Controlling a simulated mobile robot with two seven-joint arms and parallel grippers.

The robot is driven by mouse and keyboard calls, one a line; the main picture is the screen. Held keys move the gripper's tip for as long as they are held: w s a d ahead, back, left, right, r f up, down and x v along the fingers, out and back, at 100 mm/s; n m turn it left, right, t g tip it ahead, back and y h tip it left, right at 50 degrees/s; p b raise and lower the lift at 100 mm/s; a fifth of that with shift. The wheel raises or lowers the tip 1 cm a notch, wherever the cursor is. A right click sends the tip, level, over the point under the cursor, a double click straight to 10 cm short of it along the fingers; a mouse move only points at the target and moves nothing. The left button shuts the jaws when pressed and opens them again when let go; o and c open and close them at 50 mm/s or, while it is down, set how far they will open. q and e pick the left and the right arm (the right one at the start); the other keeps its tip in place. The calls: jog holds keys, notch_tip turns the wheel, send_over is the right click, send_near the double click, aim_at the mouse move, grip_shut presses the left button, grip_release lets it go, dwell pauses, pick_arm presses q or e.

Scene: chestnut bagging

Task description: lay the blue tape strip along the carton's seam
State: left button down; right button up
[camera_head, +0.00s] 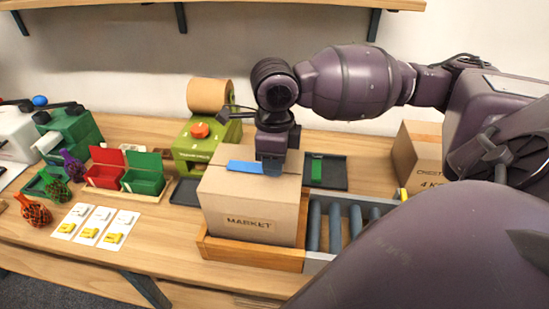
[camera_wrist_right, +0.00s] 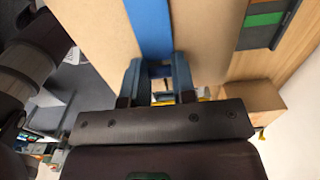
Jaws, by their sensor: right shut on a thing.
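The brown carton marked "MARKET" (camera_head: 250,228) stands closed in a wooden frame at the middle of the bench. Its top also fills much of the right wrist view (camera_wrist_right: 95,30). The blue tape strip (camera_head: 243,166) lies lengthwise over the carton's top, left of my right gripper. In the right wrist view the strip (camera_wrist_right: 150,27) runs away from between the fingers. My right gripper (camera_head: 270,164) points down at the carton's top and is shut on the strip's near end (camera_wrist_right: 156,85). I cannot tell whether the strip touches the cardboard. My left gripper is out of view.
A green tape machine (camera_head: 190,151) stands behind the carton at left. A dark tray (camera_head: 334,173) and a second carton (camera_head: 415,160) are to the right. Rollers (camera_head: 335,228) adjoin the wooden frame (camera_head: 225,248). Red and green bins (camera_head: 143,181), cards and net bags lie left.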

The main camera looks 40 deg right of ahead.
jog(key=o, duration=1)
jog(key=shift+c, duration=0.2)
jog(key=shift+r, duration=0.15)
